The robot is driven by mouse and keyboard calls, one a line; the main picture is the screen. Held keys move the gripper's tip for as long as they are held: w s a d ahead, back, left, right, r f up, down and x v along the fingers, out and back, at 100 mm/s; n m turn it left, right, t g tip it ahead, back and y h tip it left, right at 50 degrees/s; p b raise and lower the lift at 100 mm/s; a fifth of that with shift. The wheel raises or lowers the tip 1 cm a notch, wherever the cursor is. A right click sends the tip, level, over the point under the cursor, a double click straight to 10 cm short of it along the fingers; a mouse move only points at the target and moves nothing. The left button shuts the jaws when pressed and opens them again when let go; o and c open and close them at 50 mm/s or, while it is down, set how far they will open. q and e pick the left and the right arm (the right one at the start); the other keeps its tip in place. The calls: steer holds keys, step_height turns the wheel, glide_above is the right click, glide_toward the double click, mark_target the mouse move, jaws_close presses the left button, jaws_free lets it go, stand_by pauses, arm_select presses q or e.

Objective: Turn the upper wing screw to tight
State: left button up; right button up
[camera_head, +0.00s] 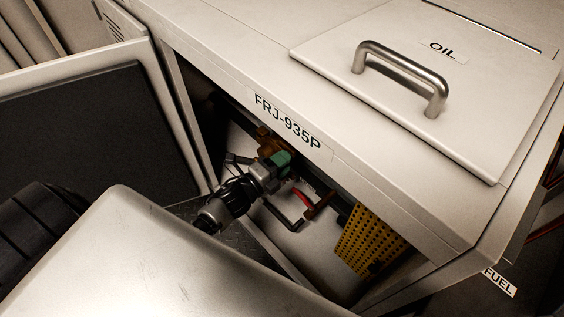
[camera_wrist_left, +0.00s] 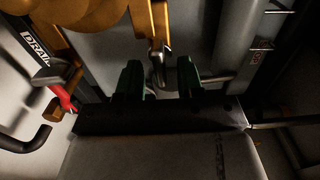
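In the left wrist view, my left gripper (camera_wrist_left: 160,82) has two green fingertips standing apart. Between and just beyond them hangs a narrow brass-coloured tab (camera_wrist_left: 158,30) with a grey metal end, apart from at least one finger. I cannot tell for sure whether this is the upper wing screw. In the head view, my left gripper (camera_head: 283,158) is inside the opening under the FRJ-935P label, close to a brass fitting (camera_head: 266,138); its fingers hide what lies between them. My right gripper is not in view.
A red lever (camera_head: 302,198) and a dark bent handle (camera_head: 284,216) sit right of the gripper. The DRAIN label (camera_wrist_left: 36,46) shows at the wrist view's left. A yellow perforated plate (camera_head: 368,241) stands further right. The housing's top edge overhangs the opening; an open door (camera_head: 95,130) is at left.

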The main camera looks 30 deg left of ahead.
arm_select(q)
steer(key=v, duration=1.1)
steer(key=shift+w, duration=0.1)
